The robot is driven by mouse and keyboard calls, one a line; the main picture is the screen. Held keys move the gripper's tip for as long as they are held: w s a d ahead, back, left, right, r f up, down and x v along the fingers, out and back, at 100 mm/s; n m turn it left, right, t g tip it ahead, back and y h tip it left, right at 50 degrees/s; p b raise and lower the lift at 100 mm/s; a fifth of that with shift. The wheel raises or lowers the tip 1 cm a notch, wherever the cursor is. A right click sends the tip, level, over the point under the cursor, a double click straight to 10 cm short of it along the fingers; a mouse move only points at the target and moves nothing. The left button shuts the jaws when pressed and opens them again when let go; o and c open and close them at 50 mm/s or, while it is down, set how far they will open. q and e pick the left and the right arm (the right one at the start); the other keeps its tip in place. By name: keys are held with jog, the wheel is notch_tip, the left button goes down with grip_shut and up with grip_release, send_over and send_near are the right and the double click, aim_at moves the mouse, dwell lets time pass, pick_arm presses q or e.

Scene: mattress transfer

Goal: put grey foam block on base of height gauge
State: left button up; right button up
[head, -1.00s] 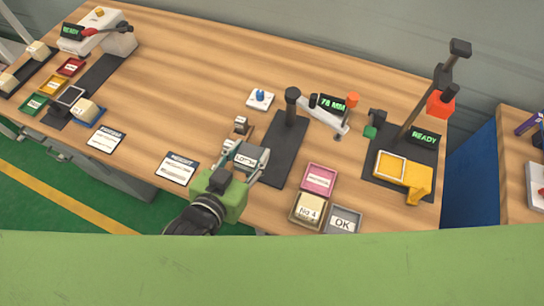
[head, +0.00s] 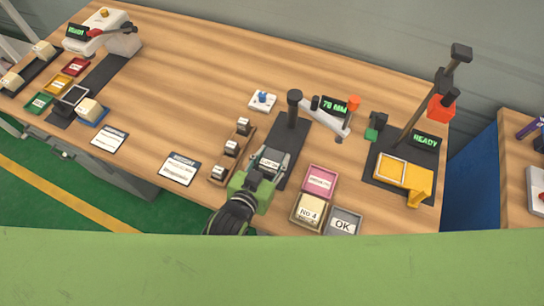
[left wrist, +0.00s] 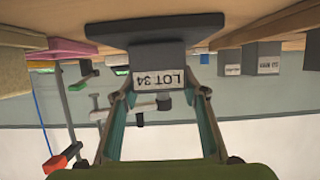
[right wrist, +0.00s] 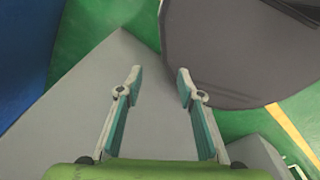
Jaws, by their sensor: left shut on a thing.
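The grey foam block (head: 272,161) shows in the head view between the fingers of my left gripper (head: 266,171). In the left wrist view, which looks upside down, the block (left wrist: 157,58) carries a white "LOT 34" label, and a finger stands on each side of it. The height gauge's dark base (head: 291,140) is right at the block; the block overlaps it in both views. I cannot tell whether they touch. The gauge's post and green-lit display (head: 333,105) stand behind. My right gripper (right wrist: 157,75) is open and empty in the right wrist view.
A wooden rack (head: 246,136) with several small labelled blocks is left of my left gripper. Pink (head: 334,173), cream (head: 296,222) and grey "OK" (head: 357,219) trays lie to the right. A yellow fixture (head: 419,175) stands farther right.

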pick_arm(q)
jog(key=shift+f, duration=0.2)
jog(key=o, duration=1)
jog(key=shift+r, duration=0.15)
jog(key=b+v, duration=0.1)
jog(key=v, duration=1.1)
jog(key=shift+a+r, duration=0.1)
